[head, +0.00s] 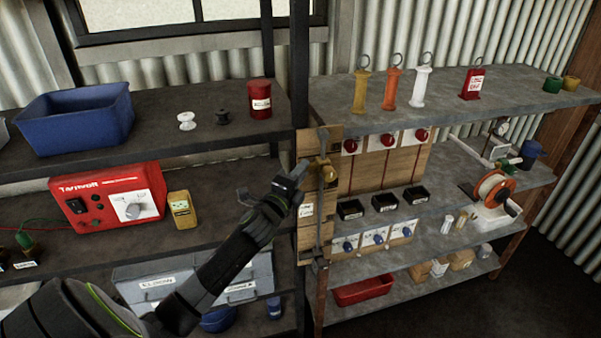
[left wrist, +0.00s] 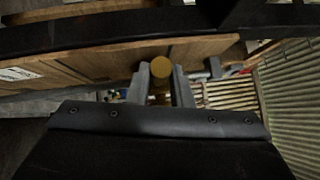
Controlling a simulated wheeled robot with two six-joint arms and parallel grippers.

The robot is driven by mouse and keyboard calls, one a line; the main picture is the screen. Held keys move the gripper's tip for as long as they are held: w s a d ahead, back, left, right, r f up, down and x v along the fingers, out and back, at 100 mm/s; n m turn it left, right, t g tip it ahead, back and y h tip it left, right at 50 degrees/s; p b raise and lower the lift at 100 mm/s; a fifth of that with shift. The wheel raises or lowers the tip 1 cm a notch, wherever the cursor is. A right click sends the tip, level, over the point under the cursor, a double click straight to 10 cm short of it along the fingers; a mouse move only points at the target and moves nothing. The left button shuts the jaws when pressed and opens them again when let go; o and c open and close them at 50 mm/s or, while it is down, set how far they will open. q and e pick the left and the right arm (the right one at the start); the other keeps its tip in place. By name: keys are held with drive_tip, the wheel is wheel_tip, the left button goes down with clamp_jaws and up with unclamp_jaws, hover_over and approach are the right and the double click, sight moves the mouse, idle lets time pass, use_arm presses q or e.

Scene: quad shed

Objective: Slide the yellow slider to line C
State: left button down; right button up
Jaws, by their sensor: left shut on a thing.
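The yellow slider (head: 327,172) sits on a vertical metal rod (head: 323,215) fixed to a wooden board (head: 309,240), in the upper half of the rod. My left gripper (head: 297,178) reaches it from the left and is shut on its knob. In the left wrist view the round yellow knob (left wrist: 159,68) lies between the two grey fingers of the left gripper (left wrist: 160,85). A small white label (head: 306,210) is on the board left of the rod, too small to read. The line marks cannot be made out. My right gripper is not in view.
A dark shelf post (head: 299,80) stands right behind my left gripper. A panel with red knobs (head: 387,140) and black bins (head: 385,202) is right of the board. A red Tarmvolt box (head: 108,195) and a yellow meter (head: 182,210) stand on the left shelf.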

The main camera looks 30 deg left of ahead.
use_arm(q)
wheel_tip(320, 180, down, 11)
drive_tip(key=b, duration=0.8)
drive_tip(key=shift+f, duration=0.1)
drive_tip(key=c, duration=1.3)
unclamp_jaws()
drive_tip(key=shift+r, duration=0.25)
drive_tip(key=shift+s, duration=0.1)
drive_tip(key=s+d+f+b, duration=0.1)
drive_tip(key=s+b, duration=0.5)
drive_tip(key=s, duration=1.1)
drive_tip(key=shift+f, duration=0.7)
